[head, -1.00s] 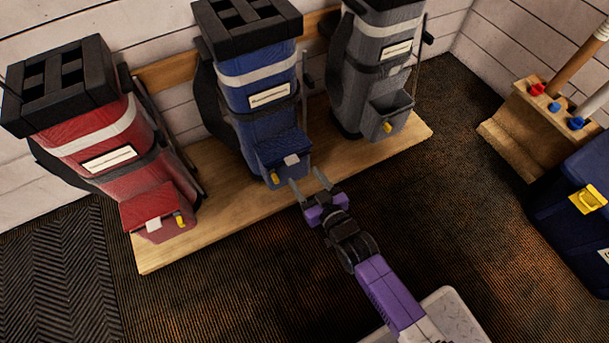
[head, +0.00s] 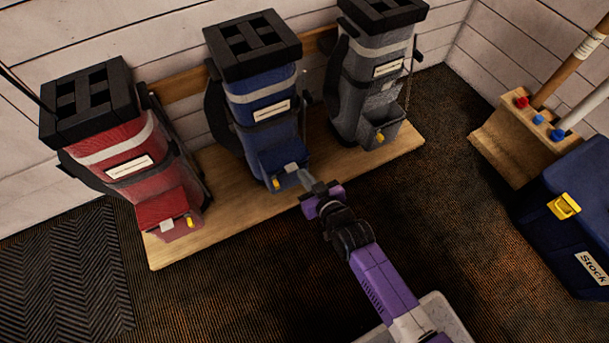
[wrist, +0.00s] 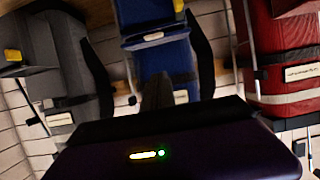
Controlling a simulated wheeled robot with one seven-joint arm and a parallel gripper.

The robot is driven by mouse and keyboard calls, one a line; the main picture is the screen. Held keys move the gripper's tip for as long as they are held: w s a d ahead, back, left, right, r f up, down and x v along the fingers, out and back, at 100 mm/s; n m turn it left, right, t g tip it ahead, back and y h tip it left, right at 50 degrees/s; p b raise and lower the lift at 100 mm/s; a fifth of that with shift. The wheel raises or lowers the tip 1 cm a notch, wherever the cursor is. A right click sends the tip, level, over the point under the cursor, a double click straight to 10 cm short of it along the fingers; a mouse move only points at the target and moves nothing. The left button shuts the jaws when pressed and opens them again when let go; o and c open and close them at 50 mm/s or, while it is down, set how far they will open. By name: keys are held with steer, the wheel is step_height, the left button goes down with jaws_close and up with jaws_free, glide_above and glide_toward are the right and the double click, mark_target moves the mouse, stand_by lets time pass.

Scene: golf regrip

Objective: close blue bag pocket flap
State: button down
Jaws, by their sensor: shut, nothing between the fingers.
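The blue bag (head: 262,102) stands in the middle of the wooden stand. Its pocket flap (head: 276,154) lies folded forward over the pocket, with a pale tab (head: 291,167) at its front edge. I cannot tell whether it sits fully flush. A yellow piece (head: 276,184) shows on the pocket front. My gripper (head: 305,179) is shut and empty, its tips just right of the tab; contact is unclear. In the wrist view the blue bag (wrist: 166,60) appears upside down beyond the dark fingers (wrist: 157,92), with the pale tab (wrist: 153,36) near the pocket.
A red bag (head: 125,155) stands left and a grey bag (head: 375,80) right, its pocket open. The wooden stand (head: 235,216) has a low front edge. A blue stock box (head: 565,215) and a wooden rack (head: 500,140) are at right.

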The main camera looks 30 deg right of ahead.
steer(key=w+f+b, duration=0.4)
steer(key=w+f, duration=0.2)
steer(key=f, duration=0.1)
steer(key=shift+w+b, duration=0.3)
steer(key=shift+w, duration=0.1)
steer(key=shift+s+f+b, duration=0.25)
steer(key=shift+f+b, duration=0.35)
steer(key=shift+f, duration=0.45)
step_height(320, 180, up, 5)
steer(key=p, duration=0.4)
steer(key=f+p+v, duration=0.1)
steer(key=p+v, duration=0.1)
steer(key=v, duration=0.7)
steer(key=shift+s+f, duration=0.2)
steer(key=shift+s, duration=0.4)
